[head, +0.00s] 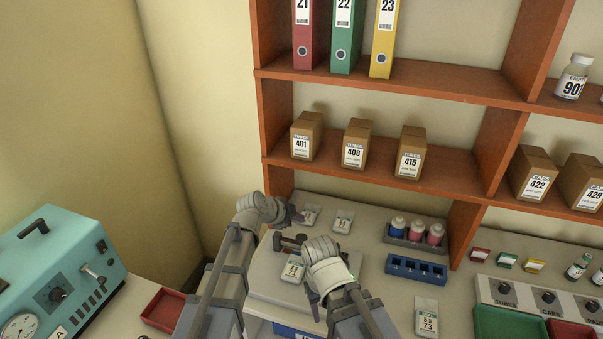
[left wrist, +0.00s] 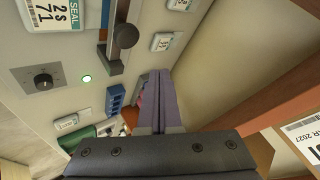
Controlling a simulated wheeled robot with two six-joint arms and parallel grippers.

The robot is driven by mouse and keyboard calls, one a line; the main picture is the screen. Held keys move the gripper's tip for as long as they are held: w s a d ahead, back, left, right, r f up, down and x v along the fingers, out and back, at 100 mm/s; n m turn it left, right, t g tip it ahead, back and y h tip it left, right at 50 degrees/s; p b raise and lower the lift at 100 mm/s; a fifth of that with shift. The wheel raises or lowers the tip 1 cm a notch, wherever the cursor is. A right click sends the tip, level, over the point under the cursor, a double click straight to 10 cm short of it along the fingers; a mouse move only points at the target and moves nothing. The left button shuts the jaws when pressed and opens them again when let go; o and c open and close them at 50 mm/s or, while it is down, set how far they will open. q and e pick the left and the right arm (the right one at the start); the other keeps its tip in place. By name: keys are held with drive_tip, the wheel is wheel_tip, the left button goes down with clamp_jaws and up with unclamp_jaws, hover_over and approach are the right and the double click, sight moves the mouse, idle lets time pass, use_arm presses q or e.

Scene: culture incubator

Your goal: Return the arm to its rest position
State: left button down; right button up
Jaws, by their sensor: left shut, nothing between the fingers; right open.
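My left gripper (head: 296,216) is at the back of the bench in the head view, above the far side of a pale box-shaped device (head: 262,272). In the left wrist view its two fingers (left wrist: 160,100) are pressed together with nothing between them. My right gripper (head: 333,290) is lower and nearer, over the right part of the device; its fingers are partly hidden by its own wrist. A dark handle (head: 290,243) shows between the two grippers. It also shows in the left wrist view (left wrist: 124,38), with a knob (left wrist: 41,80) and a lit green lamp (left wrist: 87,79).
A shelf (head: 400,180) with labelled boxes stands close behind the grippers. A blue rack (head: 416,268) and a bottle tray (head: 414,238) are to the right. Labelled packets (head: 343,221) lie on the bench. A teal machine (head: 60,270) and red tray (head: 163,308) are left.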

use_arm(q)
drive_tip(key=s+a+f+n+g+y, duration=0.1)
drive_tip(key=s+n, duration=0.3)
drive_tip(key=s, duration=0.4)
drive_tip(key=s+a+f+n+g+y, duration=0.2)
drive_tip(key=s+f+n+g+y, duration=0.1)
drive_tip(key=s, duration=0.6)
drive_tip(key=s+a+f+n+g+y, duration=0.2)
drive_tip(key=s+n, duration=0.4)
drive_tip(key=s, duration=0.3)
drive_tip(key=shift+f+n+g+y+b, duration=0.3)
drive_tip(key=shift+f+g+y, duration=0.3)
drive_tip(key=shift+y, duration=0.2)
use_arm(e)
drive_tip(key=shift+f, duration=0.3)
